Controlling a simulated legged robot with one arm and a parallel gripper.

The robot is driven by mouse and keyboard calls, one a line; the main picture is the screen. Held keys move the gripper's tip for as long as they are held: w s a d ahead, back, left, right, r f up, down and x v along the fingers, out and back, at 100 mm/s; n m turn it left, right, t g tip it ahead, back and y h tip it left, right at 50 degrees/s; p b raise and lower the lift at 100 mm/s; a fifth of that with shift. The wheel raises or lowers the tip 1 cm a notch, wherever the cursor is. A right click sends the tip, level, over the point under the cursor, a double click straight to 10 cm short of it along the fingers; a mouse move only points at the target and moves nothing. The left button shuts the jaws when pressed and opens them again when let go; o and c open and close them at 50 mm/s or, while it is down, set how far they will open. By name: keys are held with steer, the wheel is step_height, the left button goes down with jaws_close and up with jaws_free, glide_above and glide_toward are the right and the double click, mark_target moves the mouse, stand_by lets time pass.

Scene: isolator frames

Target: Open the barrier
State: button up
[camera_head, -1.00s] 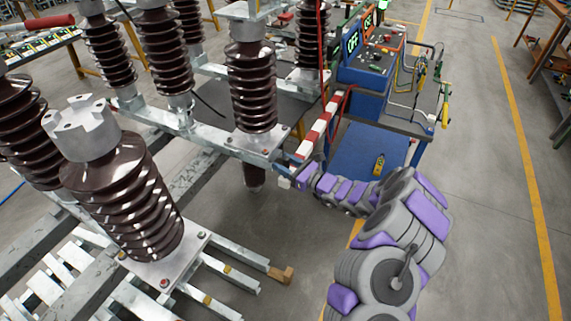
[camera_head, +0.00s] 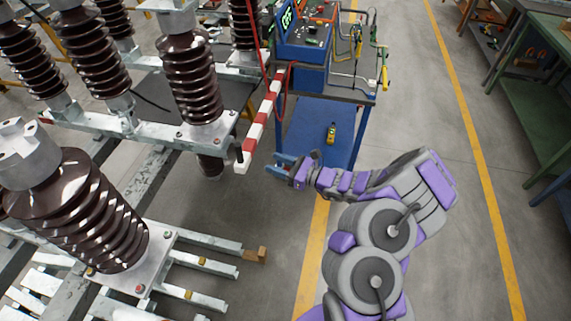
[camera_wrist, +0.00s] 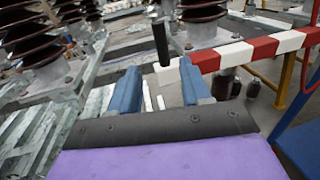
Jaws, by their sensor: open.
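The barrier is a red and white striped bar (camera_head: 262,122) in the head view, running from beside the blue cart down to a near end with a dark upright handle (camera_head: 239,155). In the wrist view the striped bar (camera_wrist: 262,48) crosses the upper right, and the black handle (camera_wrist: 161,43) stands at its white end. My gripper (camera_head: 276,166) is just right of the bar's near end, apart from it. In the wrist view my gripper (camera_wrist: 158,92) has its two blue fingers spread, with nothing between them; the handle shows beyond, between the fingertips.
Brown ribbed insulators (camera_head: 191,80) on metal beams stand to the left. A blue cart (camera_head: 318,128) with instruments and a yellow device (camera_head: 331,132) stands behind my gripper. Green workbenches (camera_head: 535,105) are at the far right. The floor between the yellow lines is clear.

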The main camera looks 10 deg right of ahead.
steer(key=shift+v, duration=1.4)
steer(key=s+a+r+n+g+y, duration=0.1)
steer(key=s+a+r+n+g, duration=0.25)
steer(key=r, duration=0.25)
steer(key=s+a+r+n+g+y, duration=0.1)
steer(key=s+a+r+n+g, duration=0.15)
steer(key=a+r+n, duration=0.2)
steer(key=s+a+r+n+g+h, duration=0.25)
steer(key=s+r+n+g, duration=0.2)
steer(key=s, duration=0.25)
steer(key=s+a+r+n+g+h, duration=0.1)
steer(key=s+a+r+n+g, duration=0.25)
steer(key=s+n, duration=0.2)
steer(key=s+d+n+h, duration=0.4)
steer(key=s+d+h, duration=0.15)
steer(key=s, duration=0.65)
steer(key=s+d+n+t+h, duration=0.2)
steer(key=s+d+h, duration=0.6)
steer(key=d, duration=0.7)
steer(key=shift+s+r+t, duration=0.3)
steer(key=shift+s+t, duration=0.2)
steer(key=shift+s, duration=0.45)
